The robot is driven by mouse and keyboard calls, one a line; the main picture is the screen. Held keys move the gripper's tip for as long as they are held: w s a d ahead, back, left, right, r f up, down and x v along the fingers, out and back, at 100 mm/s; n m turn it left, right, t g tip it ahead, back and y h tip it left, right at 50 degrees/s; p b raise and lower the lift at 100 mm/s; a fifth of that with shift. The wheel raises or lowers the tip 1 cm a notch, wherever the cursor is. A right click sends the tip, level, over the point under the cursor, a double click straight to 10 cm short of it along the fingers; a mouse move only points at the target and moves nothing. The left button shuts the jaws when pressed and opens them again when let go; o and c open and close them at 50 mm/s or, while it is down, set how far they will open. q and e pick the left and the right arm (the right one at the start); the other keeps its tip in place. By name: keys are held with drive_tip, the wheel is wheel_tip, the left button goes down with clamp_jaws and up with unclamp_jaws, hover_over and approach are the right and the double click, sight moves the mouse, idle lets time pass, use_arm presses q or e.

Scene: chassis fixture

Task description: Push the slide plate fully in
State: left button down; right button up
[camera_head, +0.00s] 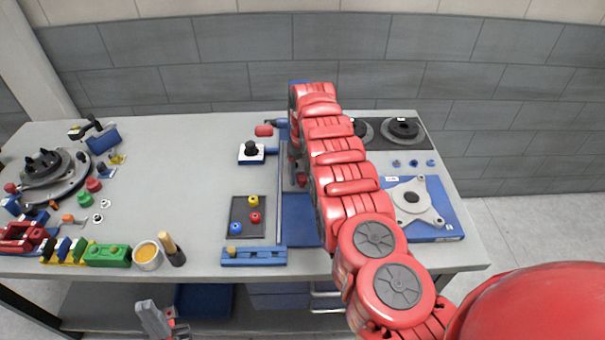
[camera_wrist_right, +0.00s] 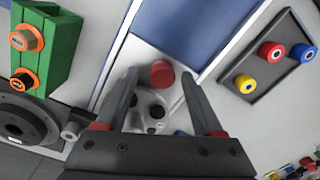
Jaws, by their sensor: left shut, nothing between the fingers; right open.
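In the right wrist view a pale grey plate (camera_wrist_right: 146,58) with a round red knob (camera_wrist_right: 162,75) lies in a channel between two light rails; I take it for the slide plate. A bare blue bed (camera_wrist_right: 185,25) extends beyond it, and shows in the head view (camera_head: 297,225) toward the table's front edge. My right gripper (camera_wrist_right: 158,78) is open, with its fingers on either side of the knob; contact is not clear. In the head view my right arm hides the plate and most of that gripper. My left gripper (camera_head: 150,318) is shut and empty, below the table's front edge.
A dark tray (camera_head: 247,231) with coloured knobs lies left of the channel, with a blue bar (camera_head: 254,256) in front. A blue board (camera_head: 448,222) lies right of my arm. The table's middle left is clear.

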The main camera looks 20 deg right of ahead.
drive_tip(key=r, duration=0.3)
drive_tip(key=r+b, duration=0.1)
drive_tip(key=r, duration=0.1)
drive_tip(key=r+b, duration=0.1)
drive_tip(key=r, duration=0.2)
drive_tip(key=shift+w+d+r, duration=0.1)
drive_tip(key=shift+d+r, duration=0.15)
drive_tip(key=shift+r, duration=0.1)
wheel_tip(320, 180, up, 8)
drive_tip(key=p, duration=0.7)
drive_tip(key=shift+r+p, duration=0.25)
drive_tip(key=shift+p, duration=0.05)
